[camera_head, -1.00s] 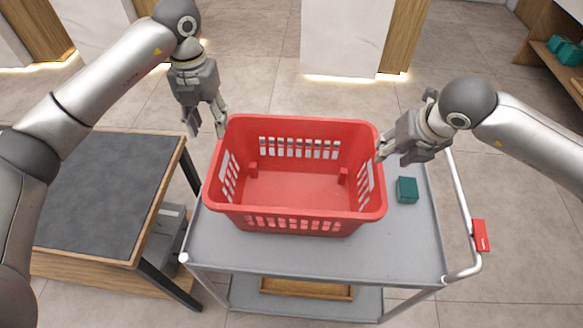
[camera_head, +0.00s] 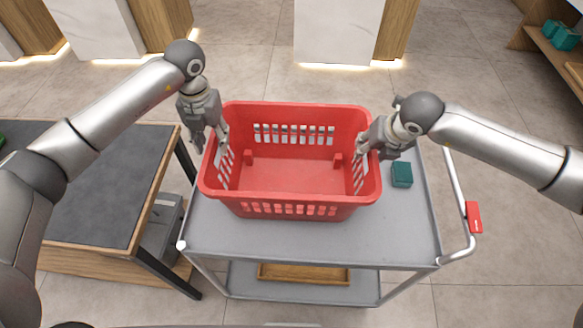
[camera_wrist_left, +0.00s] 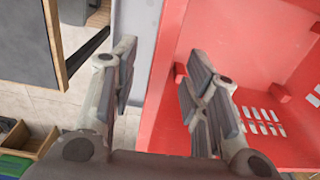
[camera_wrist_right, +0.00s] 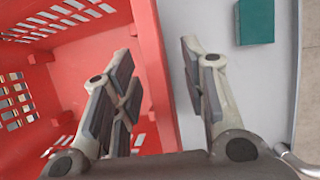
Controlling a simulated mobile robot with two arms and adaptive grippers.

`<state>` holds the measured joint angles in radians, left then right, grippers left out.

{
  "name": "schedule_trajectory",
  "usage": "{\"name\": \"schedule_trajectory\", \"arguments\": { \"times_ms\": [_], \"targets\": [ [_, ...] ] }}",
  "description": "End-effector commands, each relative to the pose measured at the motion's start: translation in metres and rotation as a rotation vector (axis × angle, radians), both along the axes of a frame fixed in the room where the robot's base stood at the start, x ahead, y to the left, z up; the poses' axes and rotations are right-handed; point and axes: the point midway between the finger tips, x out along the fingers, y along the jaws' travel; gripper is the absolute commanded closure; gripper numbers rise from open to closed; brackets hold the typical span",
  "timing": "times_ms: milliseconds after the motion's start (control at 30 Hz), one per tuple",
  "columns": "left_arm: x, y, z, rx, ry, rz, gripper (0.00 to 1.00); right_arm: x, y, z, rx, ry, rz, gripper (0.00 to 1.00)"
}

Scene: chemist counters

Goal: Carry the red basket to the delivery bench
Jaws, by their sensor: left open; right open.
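The red basket (camera_head: 290,178) stands upright and empty on the top shelf of a grey cart. My left gripper (camera_head: 212,140) is open at the basket's left side wall. In the left wrist view, the fingers of my left gripper (camera_wrist_left: 155,85) stand on either side of the red wall (camera_wrist_left: 172,60). My right gripper (camera_head: 370,148) is open at the right side wall. In the right wrist view, the fingers of my right gripper (camera_wrist_right: 165,85) straddle that wall (camera_wrist_right: 150,60). Neither gripper visibly clamps the basket. Which bench is the delivery bench I cannot tell.
The grey cart (camera_head: 300,240) has a red-tagged handle (camera_head: 473,217) on its right. A teal box (camera_head: 401,174) sits right of the basket. A dark-topped bench (camera_head: 95,190) stands close on the left. A shelf (camera_head: 550,55) with teal boxes is at the far right.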

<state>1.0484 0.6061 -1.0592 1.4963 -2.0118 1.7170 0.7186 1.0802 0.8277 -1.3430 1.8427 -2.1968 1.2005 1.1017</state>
Motion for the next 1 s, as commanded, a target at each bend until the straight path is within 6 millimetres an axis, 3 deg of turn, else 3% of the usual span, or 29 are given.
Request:
{"name": "schedule_trajectory", "arguments": {
  "times_ms": [400,733,1000],
  "targets": [
    [0.0000,-0.0002,-0.0080,0.000,0.000,0.000,0.58,0.0031,0.0008,-0.0073,0.000,-0.001,0.000,0.60],
    [0.0000,-0.0002,-0.0077,0.000,0.000,0.000,0.99,0.0030,0.0008,-0.0072,0.000,0.000,0.000,1.00],
    [0.0000,-0.0001,-0.0075,0.000,0.000,0.000,1.00,0.0030,0.0008,-0.0069,0.000,0.000,0.000,1.00]
  ]
}}
